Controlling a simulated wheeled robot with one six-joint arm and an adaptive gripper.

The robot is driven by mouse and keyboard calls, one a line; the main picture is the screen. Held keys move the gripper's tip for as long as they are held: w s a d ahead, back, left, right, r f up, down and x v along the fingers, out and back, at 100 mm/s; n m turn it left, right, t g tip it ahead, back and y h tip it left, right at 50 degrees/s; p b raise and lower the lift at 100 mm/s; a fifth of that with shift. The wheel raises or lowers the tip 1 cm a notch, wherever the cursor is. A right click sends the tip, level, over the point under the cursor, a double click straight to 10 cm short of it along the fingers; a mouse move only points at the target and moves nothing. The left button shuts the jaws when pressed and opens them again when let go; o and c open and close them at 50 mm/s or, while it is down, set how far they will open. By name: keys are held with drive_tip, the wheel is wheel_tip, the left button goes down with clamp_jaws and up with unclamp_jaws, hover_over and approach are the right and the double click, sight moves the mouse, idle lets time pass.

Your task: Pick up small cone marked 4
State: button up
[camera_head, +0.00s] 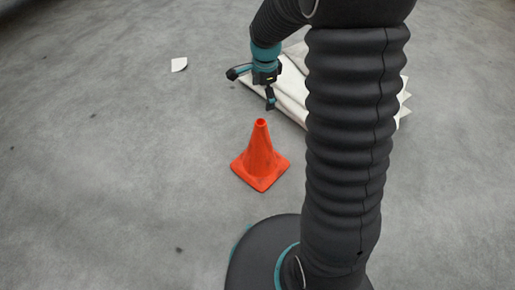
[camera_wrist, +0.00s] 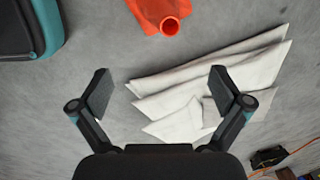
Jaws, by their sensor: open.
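An orange cone (camera_head: 260,158) stands upright on the grey floor, just in front of my base in the head view. No number shows on its visible sides. Its hollow top also shows at the upper edge of the wrist view (camera_wrist: 168,22), with the base cut off by the frame. My gripper (camera_head: 271,100) hangs above and slightly beyond the cone in the head view. In the wrist view my gripper (camera_wrist: 158,92) has its two fingers wide apart, with nothing between them but floor and cloth below. It is apart from the cone.
Layered white sheets (camera_head: 292,92) lie on the floor behind the cone, partly hidden by my arm; they also show in the wrist view (camera_wrist: 215,75). A small white scrap (camera_head: 179,64) lies at the upper left. A dark object (camera_wrist: 268,157) and an orange cord lie at lower right. The left floor is clear.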

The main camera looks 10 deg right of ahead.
sight(260, 124)
drive_tip(key=w+f+m, duration=0.1)
drive_tip(key=f, duration=0.5)
drive_tip(key=w+f+m+b, duration=0.1)
drive_tip(key=f, duration=0.5)
drive_tip(key=w+f+m+g, duration=0.1)
drive_tip(key=f, duration=0.5)
drive_tip(key=shift+w+f+m, duration=0.2)
drive_tip(key=shift+w+m, duration=0.15)
drive_tip(key=shift+m, duration=0.05)
drive_tip(key=shift+d+f+b, duration=0.15)
drive_tip(key=shift+f+b, duration=0.3)
drive_tip(key=shift+f, duration=2.15)
drive_tip(key=shift+r, duration=0.1)
drive_tip(key=c, duration=1.8)
